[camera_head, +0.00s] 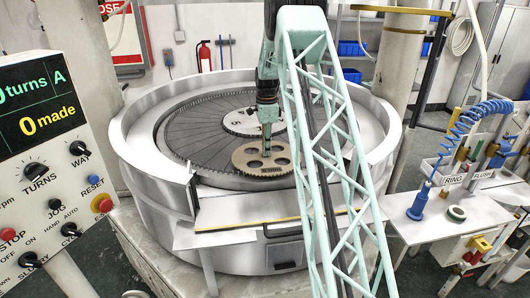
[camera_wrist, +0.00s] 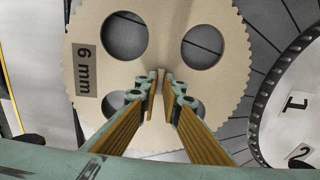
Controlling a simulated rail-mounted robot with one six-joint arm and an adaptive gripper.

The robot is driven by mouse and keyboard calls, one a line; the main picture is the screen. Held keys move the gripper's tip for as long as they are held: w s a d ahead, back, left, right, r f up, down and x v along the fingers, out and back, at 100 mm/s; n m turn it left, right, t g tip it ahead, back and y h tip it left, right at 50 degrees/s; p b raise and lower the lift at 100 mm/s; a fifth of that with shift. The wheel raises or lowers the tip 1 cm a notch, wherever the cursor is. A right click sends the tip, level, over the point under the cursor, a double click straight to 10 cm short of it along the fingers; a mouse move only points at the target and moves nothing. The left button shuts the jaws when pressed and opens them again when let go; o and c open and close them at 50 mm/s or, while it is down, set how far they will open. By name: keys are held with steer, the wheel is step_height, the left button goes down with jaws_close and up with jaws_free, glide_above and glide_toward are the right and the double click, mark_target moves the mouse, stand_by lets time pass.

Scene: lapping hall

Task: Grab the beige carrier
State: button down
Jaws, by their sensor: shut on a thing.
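The beige carrier (camera_head: 250,163) is a flat toothed disc with round holes. It lies on the dark grooved lapping plate (camera_head: 190,140), near its front edge. In the wrist view the carrier (camera_wrist: 165,60) fills the upper middle and bears a "6 mm" label. My gripper (camera_head: 266,150) reaches down onto the carrier from above. In the wrist view my gripper's two fingers (camera_wrist: 159,92) come close together at the carrier's centre, between the holes. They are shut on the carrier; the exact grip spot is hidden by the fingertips.
A white numbered disc (camera_head: 240,122) sits on the plate behind the carrier; it also shows at the right of the wrist view (camera_wrist: 292,105). A raised metal rim (camera_head: 140,125) surrounds the plate. A control panel (camera_head: 45,165) stands left, a side table (camera_head: 470,215) right.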

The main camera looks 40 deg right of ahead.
steer(key=shift+r, duration=0.15)
stand_by(0.3)
steer(key=shift+r+b, duration=0.4)
steer(key=shift+r, duration=1.25)
steer(key=s+r+b, duration=0.1)
steer(key=s+b, duration=0.1)
steer(key=s, duration=1.4)
steer(key=shift+d+r+b, duration=0.2)
steer(key=shift+d+b, duration=0.15)
steer(key=shift+d, duration=0.05)
steer(key=shift+w+r, duration=0.1)
